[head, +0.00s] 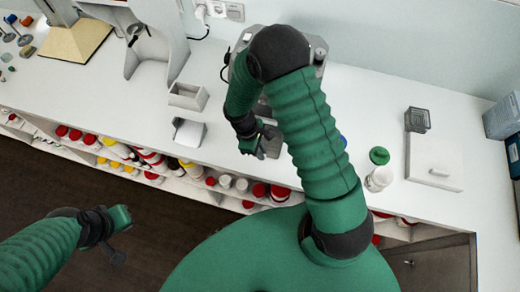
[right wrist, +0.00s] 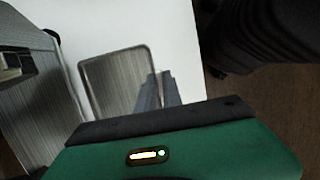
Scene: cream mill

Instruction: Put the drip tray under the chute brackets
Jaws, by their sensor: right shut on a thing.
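The drip tray, a shallow grey metal tray with a raised rim, shows in the right wrist view (right wrist: 115,82) above the white worktop. My right gripper (head: 268,146) is shut on its near edge; its fingers also show in the right wrist view (right wrist: 158,92). The grey metal mill (head: 319,50) stands at the back, mostly hidden behind my right arm. In the right wrist view, a metal part of it with a bracket-like piece (right wrist: 16,66) is left of the tray, apart from it. My left gripper (head: 122,218) is over the floor, away from the worktop; its jaws are unclear.
White open boxes (head: 188,96) stand left of my right gripper. A white lidded box (head: 434,160), a mesh cup (head: 417,120) and a white jar (head: 379,178) are on the right. Shelves of bottles (head: 150,158) run below the worktop edge.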

